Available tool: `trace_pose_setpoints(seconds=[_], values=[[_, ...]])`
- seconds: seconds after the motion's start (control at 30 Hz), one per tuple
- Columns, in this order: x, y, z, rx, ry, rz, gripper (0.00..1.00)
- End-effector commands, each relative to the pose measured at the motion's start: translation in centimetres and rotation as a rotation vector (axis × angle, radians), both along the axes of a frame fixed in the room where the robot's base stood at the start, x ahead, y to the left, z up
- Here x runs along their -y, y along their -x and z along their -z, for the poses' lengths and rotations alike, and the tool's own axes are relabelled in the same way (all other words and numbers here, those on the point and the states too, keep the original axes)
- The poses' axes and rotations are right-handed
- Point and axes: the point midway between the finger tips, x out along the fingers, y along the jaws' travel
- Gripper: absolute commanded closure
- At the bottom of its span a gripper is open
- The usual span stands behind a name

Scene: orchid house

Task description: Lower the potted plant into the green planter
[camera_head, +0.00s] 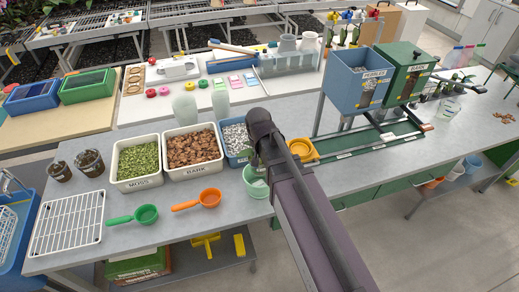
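My arm rises from the lower right to a dark joint near the middle of the bench; my gripper does not show. A pale green pot (254,187), possibly the green planter, stands at the bench's front edge, partly hidden behind my arm. No potted plant is clearly visible near it. Two small dark pots (60,171) (90,163) stand at the bench's left; I cannot tell whether either holds a plant. A green rectangular tray (87,88) lies on the left table.
Bins labelled moss (137,162) and bark (192,150) stand beside a blue bin of pale grit (236,140). A green scoop (145,214), an orange scoop (209,198) and a white rack (68,223) lie in front. Blue and green hoppers (361,87) (408,72) stand right.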

Motion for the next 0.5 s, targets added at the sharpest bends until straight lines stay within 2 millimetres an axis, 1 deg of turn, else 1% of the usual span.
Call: trace_pose_setpoints(seconds=[0.3,0.5], values=[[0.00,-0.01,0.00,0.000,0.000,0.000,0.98],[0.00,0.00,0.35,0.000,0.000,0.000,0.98]])
